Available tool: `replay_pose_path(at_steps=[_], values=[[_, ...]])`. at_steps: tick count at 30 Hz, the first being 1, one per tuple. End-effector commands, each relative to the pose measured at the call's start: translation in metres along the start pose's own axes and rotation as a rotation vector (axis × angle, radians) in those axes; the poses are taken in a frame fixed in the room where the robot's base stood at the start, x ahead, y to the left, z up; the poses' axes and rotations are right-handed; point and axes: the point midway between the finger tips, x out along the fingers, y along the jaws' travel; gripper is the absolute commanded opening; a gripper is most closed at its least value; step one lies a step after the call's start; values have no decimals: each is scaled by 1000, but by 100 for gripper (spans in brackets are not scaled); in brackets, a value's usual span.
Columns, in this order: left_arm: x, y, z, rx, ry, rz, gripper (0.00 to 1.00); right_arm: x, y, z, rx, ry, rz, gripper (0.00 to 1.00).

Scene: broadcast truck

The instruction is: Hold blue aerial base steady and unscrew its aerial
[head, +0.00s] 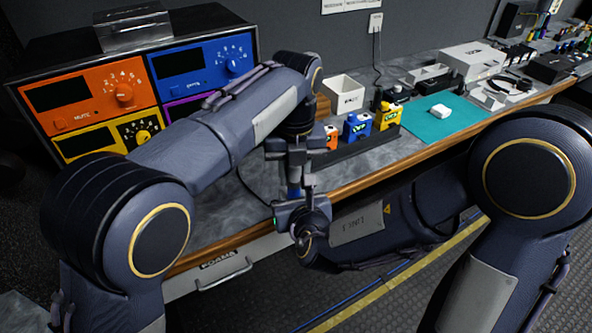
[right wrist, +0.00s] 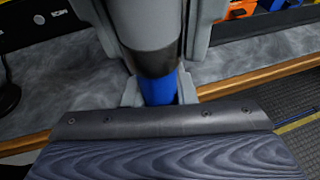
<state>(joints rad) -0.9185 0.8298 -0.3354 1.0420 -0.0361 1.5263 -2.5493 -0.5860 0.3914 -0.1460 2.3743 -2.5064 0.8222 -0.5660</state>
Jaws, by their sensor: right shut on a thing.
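The blue aerial base (head: 293,190) stands upright between my two grippers in the head view, mostly covered by them. In the right wrist view it is a blue cylinder (right wrist: 158,90) with a dark band above it. My right gripper (head: 291,204) comes from the side and is shut on the blue base, with its fingers on both sides of it. My left gripper (head: 295,172) points down from above. Its grey fingers flank the darker upper shaft, which looks like the aerial (right wrist: 148,25). Whether they press on it is unclear, and the aerial's top is hidden.
A rack with orange, blue, yellow and purple panels (head: 125,92) stands behind my left arm. Orange, blue and yellow units (head: 357,125) stand in a dark tray on the bench, near a white box (head: 342,92) and a teal mat (head: 433,122). The bench's wooden edge (head: 405,157) runs behind the grippers.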

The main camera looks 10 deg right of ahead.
Motion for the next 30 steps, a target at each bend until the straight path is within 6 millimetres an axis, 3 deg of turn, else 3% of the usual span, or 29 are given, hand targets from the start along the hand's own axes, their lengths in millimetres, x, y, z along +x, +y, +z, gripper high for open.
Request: replay_pose_path(at_steps=[1,4,8,11,24,30], values=[[-1,-5,-2,8,-1,-11,14,-1,5,1,-10,-4,15,0],[-1,-7,-2,9,-1,-14,1,-1,6,2,-13,-4,18,0],[-1,-8,-3,-14,-2,-17,0,-1,8,2,-16,-4,22,0],[-2,-9,-2,-132,-2,-20,0,-1,9,2,-18,-4,25,0],[-3,-4,0,-1221,-3,-18,0,-2,10,1,-21,-2,28,0],[-3,-2,-1,-1629,-3,-16,0,-2,10,0,-22,-1,28,0]])
